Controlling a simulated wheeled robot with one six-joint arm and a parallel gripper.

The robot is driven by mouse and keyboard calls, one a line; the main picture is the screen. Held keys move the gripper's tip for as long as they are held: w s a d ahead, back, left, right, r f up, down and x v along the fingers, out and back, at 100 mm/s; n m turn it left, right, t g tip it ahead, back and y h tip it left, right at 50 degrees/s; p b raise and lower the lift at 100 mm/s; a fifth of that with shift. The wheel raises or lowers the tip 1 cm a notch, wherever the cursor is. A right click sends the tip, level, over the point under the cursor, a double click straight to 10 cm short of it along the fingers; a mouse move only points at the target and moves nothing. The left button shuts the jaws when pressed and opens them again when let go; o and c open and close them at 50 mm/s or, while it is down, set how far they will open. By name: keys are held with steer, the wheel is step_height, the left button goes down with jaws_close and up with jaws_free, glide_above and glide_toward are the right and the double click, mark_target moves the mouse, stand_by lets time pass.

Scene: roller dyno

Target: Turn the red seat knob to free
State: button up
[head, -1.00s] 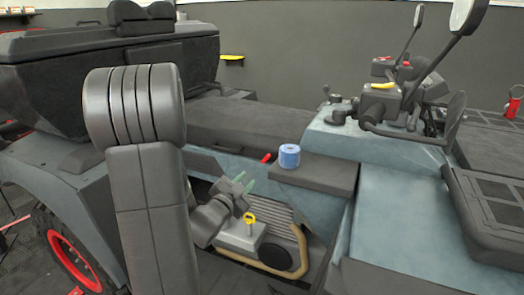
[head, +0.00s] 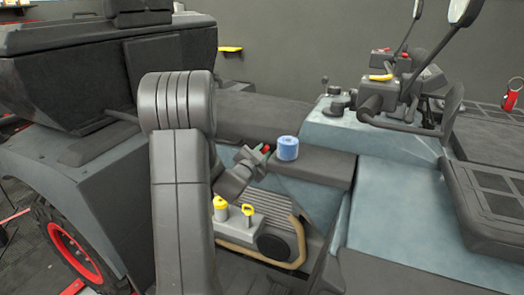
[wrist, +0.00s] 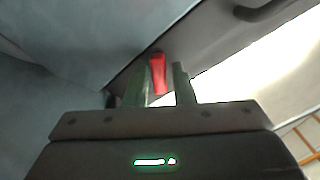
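The red seat knob (head: 266,148) is a small red lever below the seat edge, left of a blue roll. It also shows in the wrist view (wrist: 158,72), upright against the grey side panel. My gripper (head: 259,153) is right at it, with green fingertips beside the red. In the wrist view my gripper (wrist: 160,82) is open, with one finger to each side of the knob and a gap visible on both sides. I cannot tell how deep the knob sits between the fingers.
The blue roll (head: 288,148) stands on the dark seat pad (head: 322,168) close to the right of my gripper. Two yellow knobs (head: 248,209) (head: 220,204) sit on a grey block below. A tan curved pipe (head: 298,250) runs lower right.

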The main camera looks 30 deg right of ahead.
jaws_close()
steer(key=shift+f+b, duration=0.1)
steer(key=shift+b, duration=0.4)
steer(key=shift+f+m+b, duration=0.1)
steer(key=shift+m+b, duration=0.6)
steer(key=shift+b, duration=0.1)
steer(key=m+b, duration=0.2)
steer(key=b, duration=0.1)
steer(key=m+b, duration=0.3)
steer(key=shift+r+m+b, duration=0.25)
steer(key=shift+m+b, duration=0.75)
steer(key=shift+m, duration=0.1)
steer(key=shift+w, duration=0.1)
